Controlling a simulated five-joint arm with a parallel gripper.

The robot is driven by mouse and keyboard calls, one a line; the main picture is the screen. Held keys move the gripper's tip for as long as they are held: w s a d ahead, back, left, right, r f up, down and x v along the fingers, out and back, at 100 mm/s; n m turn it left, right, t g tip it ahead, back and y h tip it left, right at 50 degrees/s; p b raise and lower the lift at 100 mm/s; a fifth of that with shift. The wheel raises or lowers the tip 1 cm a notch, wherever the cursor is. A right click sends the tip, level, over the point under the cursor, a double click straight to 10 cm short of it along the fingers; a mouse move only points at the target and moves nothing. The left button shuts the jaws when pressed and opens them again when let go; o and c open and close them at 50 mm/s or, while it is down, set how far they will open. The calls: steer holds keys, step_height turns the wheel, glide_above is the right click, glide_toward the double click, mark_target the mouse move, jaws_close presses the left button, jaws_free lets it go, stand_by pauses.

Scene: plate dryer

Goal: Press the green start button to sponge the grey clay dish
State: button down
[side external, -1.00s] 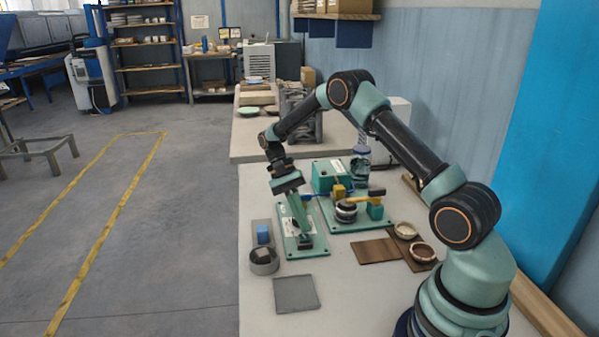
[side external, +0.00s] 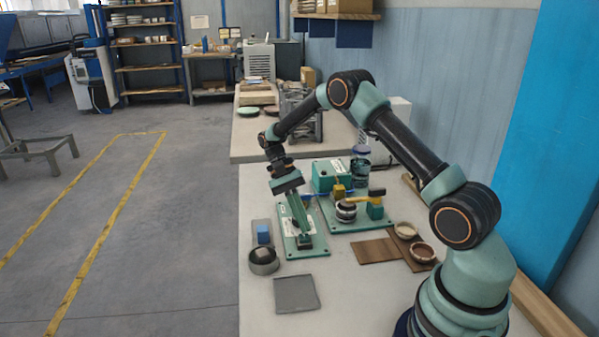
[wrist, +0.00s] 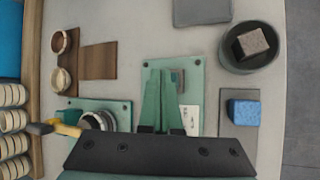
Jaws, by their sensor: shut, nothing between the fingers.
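My gripper (side external: 304,238) is shut and empty, pointing down at the green control panel (side external: 290,241). In the wrist view its fingertips (wrist: 160,72) lie over the panel (wrist: 148,62), beside a small dark block with a reddish mark. The green button cannot be made out, and I cannot tell whether the tips touch anything. Right of the panel, a round pale-and-dark piece (side external: 346,212) sits on the green machine base (side external: 348,227); I cannot tell whether it is the grey clay dish. A yellow-and-black arm (side external: 376,197) is beside it.
A blue sponge (side external: 263,234) lies on a grey strip left of the panel. A dark bowl (side external: 263,268) holds a grey-brown block. A grey slab (side external: 296,294) lies in front. Two small bowls (side external: 405,231) (side external: 423,252) rest on brown boards at right.

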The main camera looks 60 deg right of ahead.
steer(key=shift+f, duration=0.15)
steer(key=shift+d+f, duration=0.1)
steer(key=shift+f, duration=0.2)
